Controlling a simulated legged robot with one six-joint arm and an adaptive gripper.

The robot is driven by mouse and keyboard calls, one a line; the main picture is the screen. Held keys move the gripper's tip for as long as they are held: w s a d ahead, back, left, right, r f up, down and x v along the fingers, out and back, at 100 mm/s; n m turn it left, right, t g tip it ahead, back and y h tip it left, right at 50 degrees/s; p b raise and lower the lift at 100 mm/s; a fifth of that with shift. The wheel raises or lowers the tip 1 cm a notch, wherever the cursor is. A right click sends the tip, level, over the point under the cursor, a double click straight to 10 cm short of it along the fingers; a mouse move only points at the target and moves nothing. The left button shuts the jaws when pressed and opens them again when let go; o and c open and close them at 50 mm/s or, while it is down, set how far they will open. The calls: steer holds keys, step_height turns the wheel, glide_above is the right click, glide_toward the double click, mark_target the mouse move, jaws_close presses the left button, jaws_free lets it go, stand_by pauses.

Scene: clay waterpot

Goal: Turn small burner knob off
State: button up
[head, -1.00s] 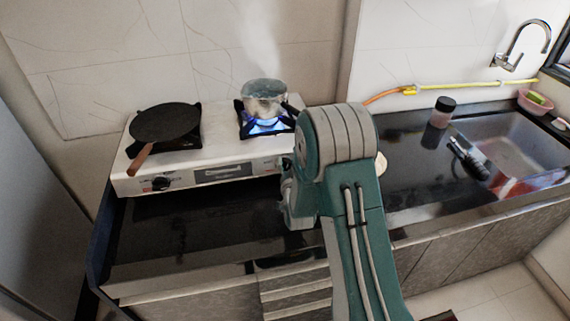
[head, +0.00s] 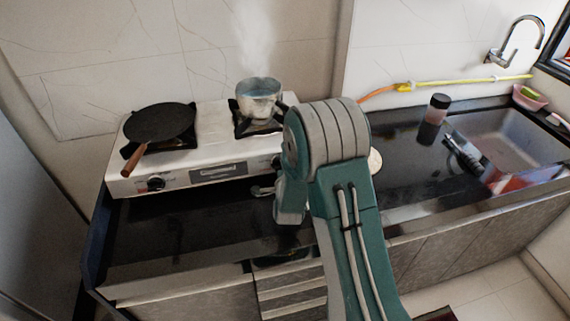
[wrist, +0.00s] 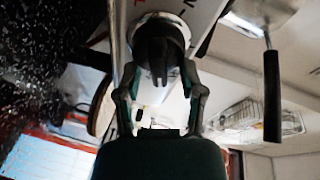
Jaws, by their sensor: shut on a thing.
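The white two-burner stove (head: 228,172) stands at the back left of the dark counter. A small steaming metal pot (head: 258,103) sits on its right burner (head: 243,124), with no flame visible under it. In the wrist view, a dark knob (wrist: 157,36) on the stove's front panel is between the fingers of my gripper (wrist: 160,70). My gripper is shut on this knob. In the head view, my arm hides the right knob and most of the gripper.
A dark bottle (head: 433,119) stands near the sink (head: 520,145). A yellow hose (head: 460,81) runs along the back wall. The front left counter is clear.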

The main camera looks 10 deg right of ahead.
steer(key=shift+a+f+m+g, duration=0.2)
steer(key=shift+m, duration=0.5)
steer(key=shift+a+f+m+g, duration=0.15)
steer(key=shift+m+g, duration=0.05)
steer(key=shift+m, duration=0.5)
steer(key=o, duration=1.2)
steer(key=shift+a, duration=0.1)
steer(key=shift+w+a, duration=0.1)
steer(key=shift+a+r, duration=0.1)
steer(key=shift+a, duration=0.05)
